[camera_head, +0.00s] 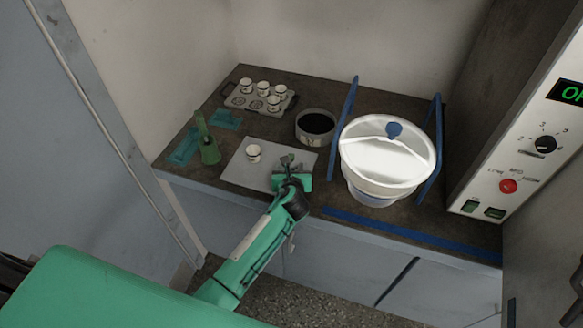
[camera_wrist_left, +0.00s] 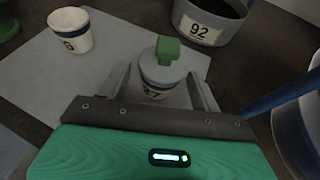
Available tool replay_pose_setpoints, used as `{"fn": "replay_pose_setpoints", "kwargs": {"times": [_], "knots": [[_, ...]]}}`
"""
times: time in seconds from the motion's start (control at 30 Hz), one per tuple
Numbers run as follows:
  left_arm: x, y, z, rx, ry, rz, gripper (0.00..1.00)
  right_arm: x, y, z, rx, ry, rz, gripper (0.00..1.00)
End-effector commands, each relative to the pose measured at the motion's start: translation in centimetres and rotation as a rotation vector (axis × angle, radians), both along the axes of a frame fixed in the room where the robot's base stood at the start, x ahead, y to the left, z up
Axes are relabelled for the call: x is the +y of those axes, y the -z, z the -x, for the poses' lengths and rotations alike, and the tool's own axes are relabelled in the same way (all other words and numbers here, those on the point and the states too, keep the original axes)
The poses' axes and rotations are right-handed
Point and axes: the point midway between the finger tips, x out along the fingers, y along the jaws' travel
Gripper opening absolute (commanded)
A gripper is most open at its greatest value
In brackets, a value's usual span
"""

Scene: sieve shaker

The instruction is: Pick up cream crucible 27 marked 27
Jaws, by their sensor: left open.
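My left gripper (camera_head: 287,160) is open over the pale mat (camera_head: 240,174). In the left wrist view its fingers (camera_wrist_left: 164,84) stand on either side of a small cream crucible with a grey lid and green knob (camera_wrist_left: 167,50). My right gripper is out of view.
A dark round pan (camera_head: 308,139) marked 92 stands behind the mat. A tray (camera_head: 284,103) holds several crucibles at the back left. A green tool (camera_head: 209,151) is at left. A large white lidded bowl (camera_head: 365,167) between blue rails is close on the right.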

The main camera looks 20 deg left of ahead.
Motion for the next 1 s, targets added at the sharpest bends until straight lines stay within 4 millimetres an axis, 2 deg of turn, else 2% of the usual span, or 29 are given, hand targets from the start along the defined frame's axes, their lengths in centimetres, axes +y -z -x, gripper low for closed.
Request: {"fn": "replay_pose_setpoints", "kwargs": {"times": [0.23,0.53,0.83,1.0], "knots": [[0.0,0.0,-0.1,0.000,0.000,0.000,0.62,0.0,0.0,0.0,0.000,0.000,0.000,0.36],[0.0,0.0,-0.1,0.000,0.000,0.000,0.04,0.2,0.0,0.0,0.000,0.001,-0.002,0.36],[0.0,-0.3,-0.1,-0.002,0.000,-0.001,0.04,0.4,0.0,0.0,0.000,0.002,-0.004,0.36],[0.0,-1.9,-0.1,-0.004,0.000,-0.001,0.04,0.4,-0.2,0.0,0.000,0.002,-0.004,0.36]]}}
